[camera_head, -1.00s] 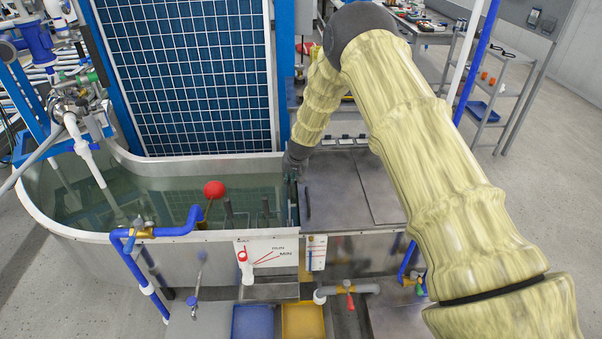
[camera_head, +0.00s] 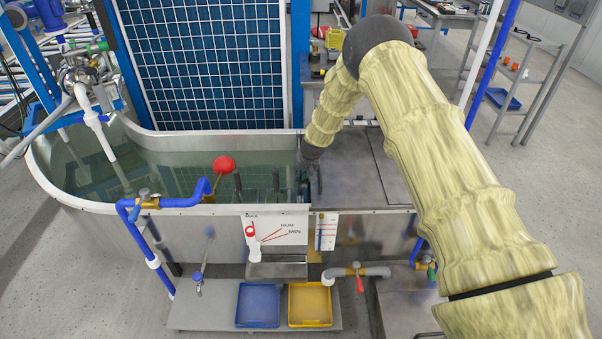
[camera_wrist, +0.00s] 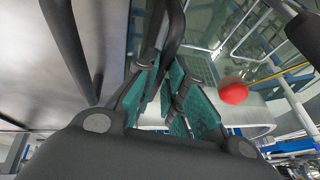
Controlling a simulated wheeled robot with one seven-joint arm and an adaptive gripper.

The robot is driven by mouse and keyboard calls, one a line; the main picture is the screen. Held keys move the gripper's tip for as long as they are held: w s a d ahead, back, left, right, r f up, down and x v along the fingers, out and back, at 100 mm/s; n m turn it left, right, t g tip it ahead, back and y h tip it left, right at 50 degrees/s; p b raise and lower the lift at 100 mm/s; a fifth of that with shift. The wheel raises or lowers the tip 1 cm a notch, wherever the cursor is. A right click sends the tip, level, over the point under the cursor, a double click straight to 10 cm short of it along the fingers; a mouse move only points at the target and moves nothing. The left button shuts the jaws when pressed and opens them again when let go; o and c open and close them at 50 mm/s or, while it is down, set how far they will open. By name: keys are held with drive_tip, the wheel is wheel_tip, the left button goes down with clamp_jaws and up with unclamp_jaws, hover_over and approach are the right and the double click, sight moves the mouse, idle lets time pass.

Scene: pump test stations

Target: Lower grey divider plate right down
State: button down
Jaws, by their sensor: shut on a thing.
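My gripper (camera_head: 306,172) is low at the right end of the water tank (camera_head: 85,204), beside the grey steel top, and my forearm partly covers it. In the wrist view, the green-padded fingers (camera_wrist: 168,92) are closed around a dark bar (camera_wrist: 174,34), which seems to be the handle of the grey divider plate. The plate itself is mostly hidden by my gripper and the tank wall. I cannot tell how deep it sits.
A red float ball (camera_head: 224,166) and dark upright rods stand in the tank to the left. The steel top (camera_head: 350,180) lies close on the right, with a dark handle near its edge. A blue tray (camera_head: 258,304) and a yellow tray (camera_head: 310,304) are below in front.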

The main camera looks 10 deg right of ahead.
drive_tip(key=shift+s+f, duration=0.15)
drive_tip(key=shift+f, duration=0.05)
drive_tip(key=c, duration=1.5)
unclamp_jaws()
drive_tip(key=shift+a, duration=0.1)
drive_tip(key=shift+r, duration=0.2)
drive_tip(key=v, duration=1.1)
drive_tip(key=shift+r, duration=0.25)
